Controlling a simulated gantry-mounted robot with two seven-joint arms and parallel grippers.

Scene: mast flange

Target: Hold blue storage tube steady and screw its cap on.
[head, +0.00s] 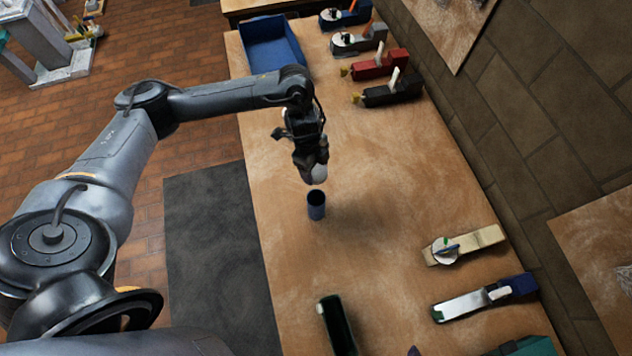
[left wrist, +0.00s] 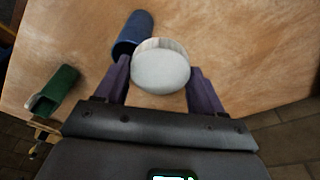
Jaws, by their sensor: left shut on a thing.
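The blue storage tube (head: 316,208) stands on the wooden table in the head view, its dark open mouth facing up. No gripper touches the tube. My left gripper (head: 312,168) is shut on a pale grey-white round cap (head: 319,174) and holds it near the tube's mouth, apart from it. In the left wrist view the cap (left wrist: 161,70) sits between the two purple-grey fingers, and the blue tube (left wrist: 133,34) shows beyond it, partly hidden by the cap and a finger. My right gripper is not in view.
A blue bin (head: 272,45) sits at the far end of the table. Several tool-like blocks line the wall side, including a red one (head: 380,65) and a beige one (head: 465,245). A dark green open container (head: 337,325) lies nearer. The table around the tube is clear.

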